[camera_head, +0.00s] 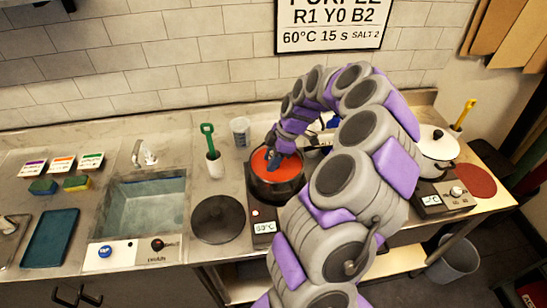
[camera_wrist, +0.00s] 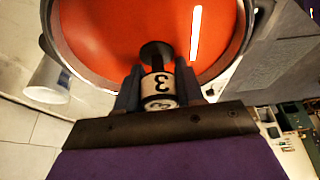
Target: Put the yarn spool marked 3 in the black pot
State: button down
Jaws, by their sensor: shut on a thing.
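The yarn spool marked 3 (camera_wrist: 158,88) has a white label with a black 3 and a dark round end. In the wrist view it sits between the two fingers of my gripper (camera_wrist: 157,78), which is shut on it. The black pot (camera_head: 276,193) stands uncovered on the left hot plate and holds red-orange liquid. My gripper (camera_head: 274,160) points down over the pot. In the wrist view the liquid (camera_wrist: 110,30) lies beyond the spool, inside the pot's rim (camera_wrist: 56,40). The spool appears above the liquid; I cannot tell how high. The spool is not clear in the head view.
A sink (camera_head: 140,205) is further left. A white lidded pot (camera_head: 437,146) stands right, beyond my arm.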

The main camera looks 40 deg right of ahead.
jog(key=shift+d+f, duration=0.5)
jog(key=shift+d, duration=0.35)
jog(key=shift+a+b, duration=0.35)
jog(key=shift+a, duration=0.3)
jog(key=c, duration=1)
grip_release()
jog(key=shift+d, duration=0.2)
jog(key=shift+c, duration=0.2)
jog(key=o, duration=0.3)
jog(key=shift+d+f, duration=0.1)
jog(key=shift+d, duration=0.2)
jog(key=shift+o, duration=1.4)
jog(key=shift+a, duration=0.35)
jog(key=shift+o, duration=1.2)
